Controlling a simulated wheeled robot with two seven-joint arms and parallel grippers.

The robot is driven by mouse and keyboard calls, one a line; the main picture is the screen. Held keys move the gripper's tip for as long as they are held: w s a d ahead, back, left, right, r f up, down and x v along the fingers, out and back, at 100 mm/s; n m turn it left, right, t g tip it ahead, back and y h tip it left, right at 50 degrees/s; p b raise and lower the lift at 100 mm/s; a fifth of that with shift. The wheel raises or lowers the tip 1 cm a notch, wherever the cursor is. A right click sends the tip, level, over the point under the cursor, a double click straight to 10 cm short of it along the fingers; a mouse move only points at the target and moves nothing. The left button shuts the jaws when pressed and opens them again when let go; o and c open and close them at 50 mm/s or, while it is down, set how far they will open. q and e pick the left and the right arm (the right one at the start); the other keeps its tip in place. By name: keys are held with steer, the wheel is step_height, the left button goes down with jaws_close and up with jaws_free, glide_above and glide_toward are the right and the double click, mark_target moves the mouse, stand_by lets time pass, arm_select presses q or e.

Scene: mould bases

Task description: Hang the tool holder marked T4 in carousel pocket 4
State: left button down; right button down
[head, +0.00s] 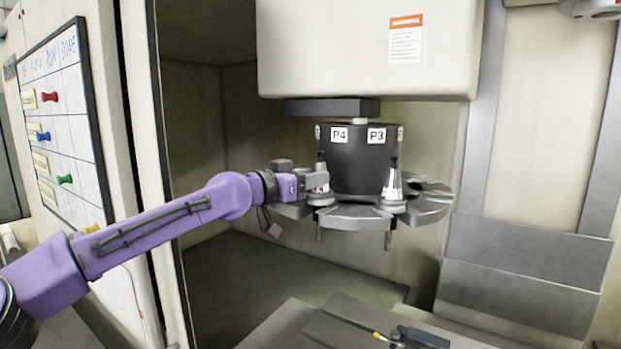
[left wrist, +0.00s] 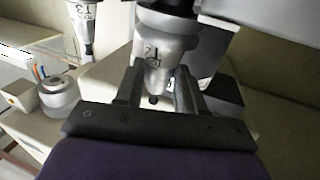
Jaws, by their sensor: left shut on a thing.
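My left gripper (head: 318,184) is at the carousel (head: 352,216), in front of the pocket under the P4 label (head: 339,135). In the left wrist view its two fingers (left wrist: 157,92) are shut on a metal tool holder (left wrist: 160,48), whose printed mark I cannot read surely. In the head view the holder's grey flange (head: 320,199) shows at the P4 pocket, level with the carousel plates. I cannot tell whether it is fully seated, as the gripper covers part of it. My right gripper is not in view.
Another tool holder (head: 392,188) hangs in the pocket under P3 (head: 376,136); it appears at upper left in the left wrist view (left wrist: 84,22). The white machine housing (head: 365,55) is above the carousel. A machine table (head: 330,335) lies below, and the enclosure's edge (head: 172,190) stands left.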

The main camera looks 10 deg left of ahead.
arm_select(q)
steer(key=shift+f, duration=0.3)
stand_by(0.8)
steer(key=c, duration=0.6)
jaws_free()
steer(key=shift+s, duration=0.1)
steer(key=shift+f+b, duration=0.3)
steer(key=shift+b, duration=0.05)
steer(key=b+v, duration=0.5)
steer(key=v, duration=0.5)
steer(key=shift+s+a+r+b, duration=0.2)
steer(key=shift+s+b, duration=0.05)
steer(key=shift+b, duration=0.15)
